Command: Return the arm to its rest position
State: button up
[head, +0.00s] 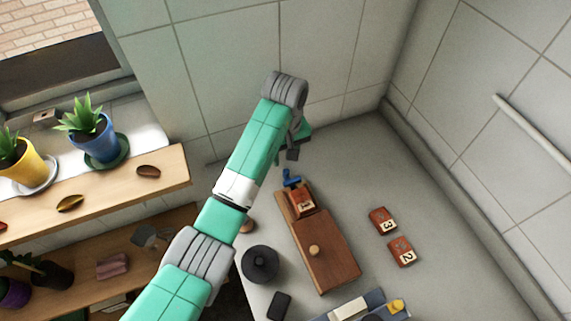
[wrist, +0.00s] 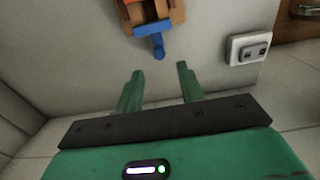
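My arm reaches up from the bottom of the head view, and my gripper (head: 297,148) hangs at its far end, partly hidden by my wrist. In the wrist view my gripper (wrist: 157,75) has its two green fingers apart with nothing between them. Beyond the fingertips is a blue knob-like part (wrist: 155,35) in front of a brown and orange block. In the head view this blue part (head: 291,179) is at the far end of a wooden board (head: 327,259), beside a red-brown numbered block (head: 303,201). My gripper is apart from them.
Two numbered blocks (head: 383,221) (head: 402,252) lie right of the board. A dark round pot (head: 260,264) and a small black item (head: 279,305) stand left of it. Wooden shelves (head: 150,178) with plants are at left. Tiled walls (head: 330,60) bound the counter.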

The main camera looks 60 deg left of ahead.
jog(key=shift+r, duration=1.05)
jog(key=shift+w+d, duration=0.1)
